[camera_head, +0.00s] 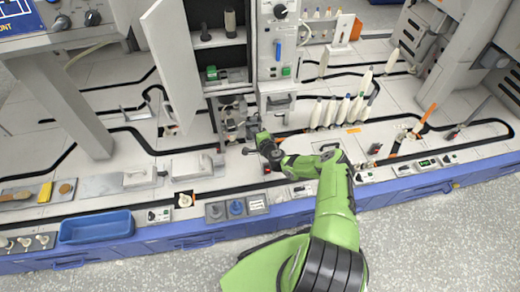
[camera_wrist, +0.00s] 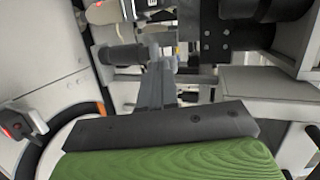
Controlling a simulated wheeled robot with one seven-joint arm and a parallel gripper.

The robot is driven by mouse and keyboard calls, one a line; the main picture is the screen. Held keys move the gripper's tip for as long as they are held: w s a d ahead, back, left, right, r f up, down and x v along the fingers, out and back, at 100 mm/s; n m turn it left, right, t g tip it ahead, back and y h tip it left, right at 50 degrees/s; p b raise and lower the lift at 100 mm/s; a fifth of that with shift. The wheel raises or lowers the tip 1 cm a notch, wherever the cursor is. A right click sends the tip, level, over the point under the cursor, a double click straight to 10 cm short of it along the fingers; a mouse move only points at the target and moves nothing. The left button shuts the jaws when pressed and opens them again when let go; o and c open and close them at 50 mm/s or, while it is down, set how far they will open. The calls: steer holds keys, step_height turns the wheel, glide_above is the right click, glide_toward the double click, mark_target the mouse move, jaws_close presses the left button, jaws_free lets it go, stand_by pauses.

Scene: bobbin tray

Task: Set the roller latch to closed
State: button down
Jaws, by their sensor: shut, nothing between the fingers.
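My gripper (camera_head: 248,139) is at the lower front of the grey cabinet (camera_head: 268,45), just below the small mechanism of grey rods and rollers (camera_head: 232,110). Its fingers are shut and hold nothing. In the wrist view the grey fingers (camera_wrist: 156,85) point up into that mechanism, close to a dark grey roller-like cylinder (camera_wrist: 121,55) at their left. I cannot tell whether they touch it. Which part is the roller latch, and how it is set, is not clear; my gripper and the dark blocks (camera_wrist: 240,35) partly hide this area.
A tall white door (camera_head: 172,60) stands open at the cabinet's left. White cone-shaped bobbins (camera_head: 340,110) stand to the right. A blue tray (camera_head: 97,227) and several small control boxes line the front edge. A red-tipped part (camera_wrist: 14,125) lies left in the wrist view.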

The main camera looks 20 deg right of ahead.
steer(key=a+p+v, duration=0.1)
steer(key=p+v, duration=0.3)
steer(key=v, duration=0.4)
steer(key=shift+s+a+r, duration=0.2)
steer(key=shift+s+a, duration=0.15)
steer(key=shift+a, duration=0.05)
